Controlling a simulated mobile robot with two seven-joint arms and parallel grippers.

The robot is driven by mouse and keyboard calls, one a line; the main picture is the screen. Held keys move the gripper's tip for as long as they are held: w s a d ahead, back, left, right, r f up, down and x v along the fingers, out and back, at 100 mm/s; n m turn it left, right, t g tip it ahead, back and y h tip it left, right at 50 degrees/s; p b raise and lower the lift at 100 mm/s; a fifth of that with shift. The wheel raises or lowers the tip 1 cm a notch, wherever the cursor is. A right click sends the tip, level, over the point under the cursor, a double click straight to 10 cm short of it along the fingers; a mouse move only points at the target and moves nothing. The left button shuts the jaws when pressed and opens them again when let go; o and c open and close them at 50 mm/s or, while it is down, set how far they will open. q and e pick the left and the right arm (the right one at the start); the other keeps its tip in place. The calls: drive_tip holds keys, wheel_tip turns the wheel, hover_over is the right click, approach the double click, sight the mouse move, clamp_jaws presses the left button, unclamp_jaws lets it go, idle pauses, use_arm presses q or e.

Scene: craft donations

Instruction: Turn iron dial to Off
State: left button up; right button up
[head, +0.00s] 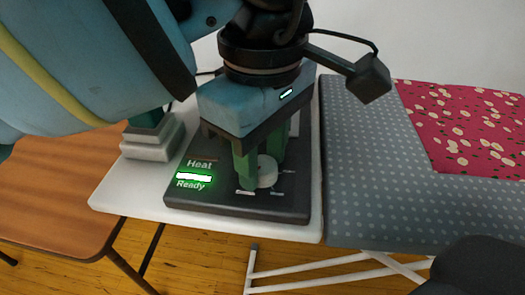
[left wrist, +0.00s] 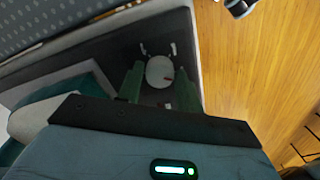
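The iron dial (head: 267,172) is a small pale round knob on a dark control panel (head: 210,205) with short white marks around it. The panel reads "Heat" and "Ready" beside a lit green bar. In the left wrist view the dial (left wrist: 160,72) shows a small red mark on its face. My left gripper (head: 260,165) points down at the panel, its green fingers on either side of the dial. The fingers also show in the left wrist view (left wrist: 160,90), very close to the dial; I cannot tell whether they press on it. My right gripper is not in view.
The panel sits on a white stand beside a grey dotted ironing board (head: 360,170). Red patterned fabric (head: 470,125) lies on the board. A brown wooden table (head: 60,200) stands at left. A pale stepped object (head: 150,140) stands behind the panel's left side.

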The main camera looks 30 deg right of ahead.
use_arm(q)
drive_tip(key=c, duration=0.5)
